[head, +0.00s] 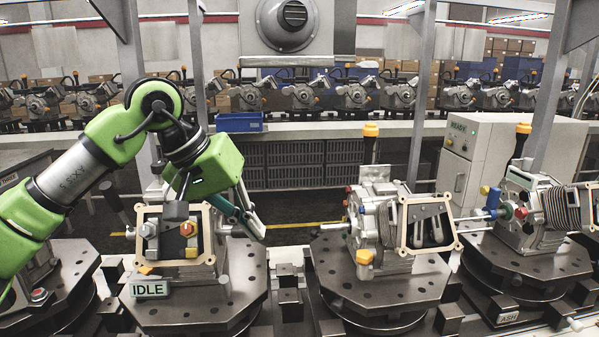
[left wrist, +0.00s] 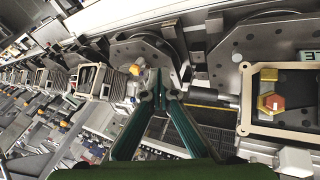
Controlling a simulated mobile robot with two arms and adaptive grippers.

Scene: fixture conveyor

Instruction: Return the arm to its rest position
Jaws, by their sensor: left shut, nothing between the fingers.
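My green left arm (head: 110,135) comes in from the left and bends down over the nearest fixture. My left gripper (head: 258,230) has teal fingers that point down and to the right, beside the right edge of that fixture's beige-framed part (head: 204,245). In the left wrist view the fingertips (left wrist: 160,86) meet, with nothing between them. My right gripper is in neither view.
The nearest fixture stands on a grey round-holed turntable (head: 160,315) with an IDLE sign (head: 149,289). A second turntable (head: 380,300) with a similar framed part stands in the middle, another at the right. A blue bin (head: 239,122) sits on the bench behind.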

